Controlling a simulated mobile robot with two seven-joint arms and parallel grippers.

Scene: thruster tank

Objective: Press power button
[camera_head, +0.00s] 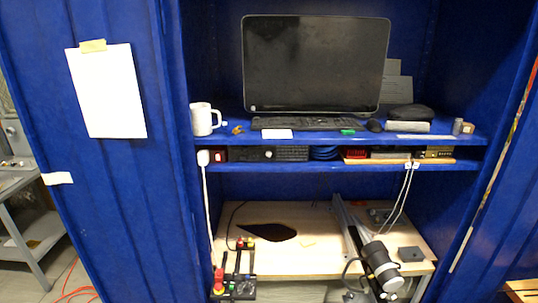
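No part is clearly marked as the power button. A black device (285,154) lies on the narrow middle shelf of the blue cabinet, with a small pale round spot on its front that may be a button. A control unit (241,288) with a red knob and several coloured parts stands at the lower left of the wooden worktop. The monitor (315,64) on the upper shelf has a dark screen. Neither of my grippers shows in this view.
A white mug (204,119), keyboard (309,123) and mouse (374,126) sit on the upper shelf. A grey and black cylindrical device (382,266) stands at the worktop's front right. The dark opening (268,232) is in the wooden worktop (310,268). White cables hang at both sides.

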